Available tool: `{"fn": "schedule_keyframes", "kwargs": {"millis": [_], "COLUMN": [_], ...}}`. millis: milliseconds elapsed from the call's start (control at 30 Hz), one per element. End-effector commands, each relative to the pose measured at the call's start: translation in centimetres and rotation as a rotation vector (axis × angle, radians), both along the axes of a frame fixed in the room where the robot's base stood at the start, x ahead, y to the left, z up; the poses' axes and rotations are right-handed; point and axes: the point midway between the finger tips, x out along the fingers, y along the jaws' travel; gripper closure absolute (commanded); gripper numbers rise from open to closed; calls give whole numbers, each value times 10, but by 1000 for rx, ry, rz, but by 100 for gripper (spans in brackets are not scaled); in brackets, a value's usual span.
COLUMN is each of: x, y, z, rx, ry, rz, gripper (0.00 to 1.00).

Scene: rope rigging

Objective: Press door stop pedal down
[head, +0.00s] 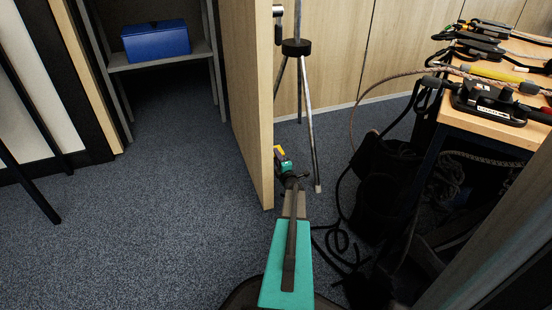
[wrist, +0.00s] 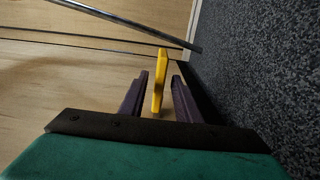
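A yellow piece, which looks like the door stop pedal (wrist: 159,82), stands upright in the middle of the wrist view. In the head view a small yellow patch (head: 279,150) shows beside the lower edge of the wooden door (head: 250,90). My gripper (wrist: 158,97) has two dark fingers, one on each side of the yellow piece, with a gap on both sides. It is open. I cannot tell how far the piece reaches between the fingers. In the head view my gripper (head: 284,162) is low beside the door edge, and its fingertips are too small to make out.
A tripod stand (head: 311,110) stands just behind my gripper. A wooden table (head: 470,122) with several rope devices is at right, with black bags and loose ropes (head: 340,245) below. A blue box (head: 156,41) sits on a shelf at left. The carpet (head: 150,220) left of the door is clear.

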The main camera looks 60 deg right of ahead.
Motion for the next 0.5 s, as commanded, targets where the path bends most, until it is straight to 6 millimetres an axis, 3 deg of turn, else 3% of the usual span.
{"fn": "schedule_keyframes", "kwargs": {"millis": [467,500], "x": [9,9], "y": [-6,-6], "z": [1,1], "rx": [0,0], "ry": [0,0], "rz": [1,1], "gripper": [70,75]}}
